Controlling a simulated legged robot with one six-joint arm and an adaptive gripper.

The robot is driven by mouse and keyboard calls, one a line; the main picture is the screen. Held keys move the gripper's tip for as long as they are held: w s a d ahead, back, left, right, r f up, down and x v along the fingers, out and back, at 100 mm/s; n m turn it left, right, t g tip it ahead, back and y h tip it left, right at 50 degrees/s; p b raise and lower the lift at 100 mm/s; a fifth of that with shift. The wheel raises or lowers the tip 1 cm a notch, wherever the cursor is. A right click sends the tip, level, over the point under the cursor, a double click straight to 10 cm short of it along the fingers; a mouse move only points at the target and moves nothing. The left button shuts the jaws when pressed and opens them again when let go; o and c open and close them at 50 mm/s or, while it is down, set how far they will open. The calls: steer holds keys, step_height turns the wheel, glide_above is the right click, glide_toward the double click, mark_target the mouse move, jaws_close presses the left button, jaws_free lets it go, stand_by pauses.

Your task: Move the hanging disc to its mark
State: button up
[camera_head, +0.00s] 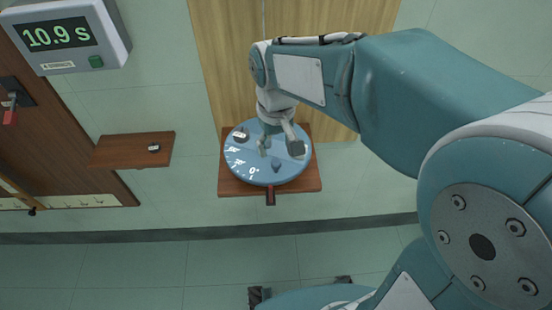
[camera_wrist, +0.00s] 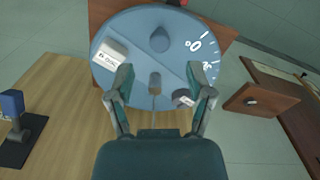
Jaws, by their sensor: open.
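The blue round disc (camera_head: 240,160) sits level over a square wooden base (camera_head: 235,189). White scale marks run along its rim; a 0° mark (camera_head: 254,171) shows to the left of the dark red pointer (camera_head: 270,197) at the base's front. A thin wire meets a small centre clamp (camera_wrist: 155,84). A grey-blue peg (camera_wrist: 159,40), a pale labelled block (camera_wrist: 112,52) and a dark labelled weight (camera_wrist: 184,98) stand on the disc. My gripper (camera_head: 282,149) is open above the disc. In the wrist view its fingers flank the centre clamp, holding nothing; whether they touch anything is unclear.
A wall display (camera_head: 58,37) reads 10.9 s. A small wooden shelf (camera_head: 130,150) carries a little dark item (camera_head: 153,148). A blue and black device (camera_wrist: 14,118) stands on the wooden surface (camera_wrist: 60,125) behind the disc. The floor in front is clear.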

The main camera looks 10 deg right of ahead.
mark_target(276, 162)
step_height(276, 162, down, 4)
steer(key=shift+f, duration=0.15)
steer(key=shift+a+f, duration=0.1)
steer(key=shift+f, duration=0.45)
jaws_close()
